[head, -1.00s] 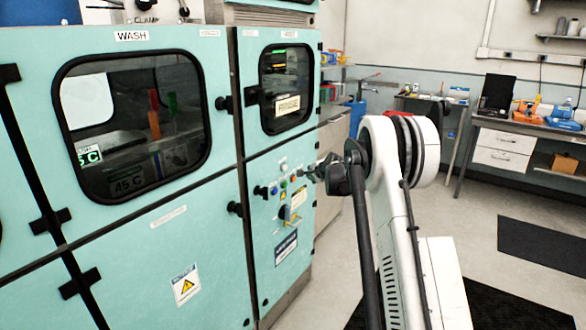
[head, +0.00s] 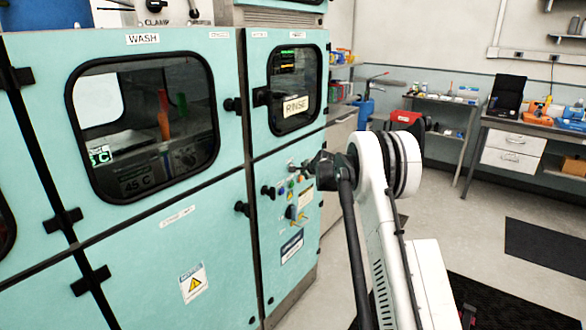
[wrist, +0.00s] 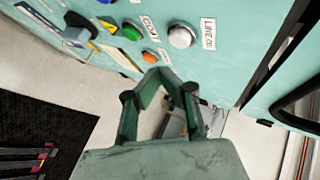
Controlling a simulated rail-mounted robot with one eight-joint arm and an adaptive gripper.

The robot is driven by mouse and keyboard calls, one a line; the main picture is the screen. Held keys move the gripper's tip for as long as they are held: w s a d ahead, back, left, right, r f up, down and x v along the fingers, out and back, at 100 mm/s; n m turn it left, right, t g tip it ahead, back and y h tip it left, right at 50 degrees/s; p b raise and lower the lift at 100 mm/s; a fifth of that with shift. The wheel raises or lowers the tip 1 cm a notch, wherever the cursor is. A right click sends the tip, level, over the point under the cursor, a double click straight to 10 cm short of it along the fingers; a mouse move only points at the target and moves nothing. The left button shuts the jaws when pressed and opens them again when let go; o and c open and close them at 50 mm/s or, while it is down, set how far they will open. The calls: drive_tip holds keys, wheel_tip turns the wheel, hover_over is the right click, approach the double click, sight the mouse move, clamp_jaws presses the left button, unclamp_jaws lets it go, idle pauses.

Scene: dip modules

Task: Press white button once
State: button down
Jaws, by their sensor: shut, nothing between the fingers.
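The white button (wrist: 181,37) is a round, domed button in a metal ring on the teal panel, beside a "LINE" label in the wrist view. My gripper (wrist: 164,76) is shut and empty. Its fingertips point at the panel and lie below the white button in the picture, close to the orange button (wrist: 149,57). I cannot tell the exact gap to the panel. In the head view my gripper (head: 306,168) is at the upper right of the control panel, and the white button cannot be made out there.
A green button (wrist: 131,31) and a blue button (wrist: 105,2) sit left of the white one. A dark window frame (wrist: 300,102) is at the right. Open floor lies right of the cabinet, with a dark mat (head: 545,252).

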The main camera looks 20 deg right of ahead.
drive_tip(key=shift+w+a, duration=0.3)
drive_tip(key=shift+w, duration=0.2)
drive_tip(key=shift+w+a, duration=0.25)
drive_tip(key=shift+w, duration=0.25)
drive_tip(key=shift+a, duration=0.1)
idle(0.7)
drive_tip(key=shift+w+a+b, duration=0.15)
drive_tip(key=shift+w+b, duration=0.2)
drive_tip(key=shift+w+a, duration=0.25)
drive_tip(key=shift+w, duration=0.15)
idle(1.0)
drive_tip(key=shift+s+d+f, duration=0.1)
drive_tip(key=shift+s, duration=0.05)
drive_tip(key=shift+s+d+b, duration=0.3)
drive_tip(key=shift+s+b, duration=0.2)
drive_tip(key=shift+s, duration=0.1)
drive_tip(key=shift+d, duration=0.1)
drive_tip(key=s+d, duration=0.1)
drive_tip(key=s, duration=0.1)
drive_tip(key=s+d+b, duration=0.1)
drive_tip(key=s, duration=0.1)
drive_tip(key=shift+s+d, duration=0.15)
drive_tip(key=shift+d, duration=0.05)
idle(0.3)
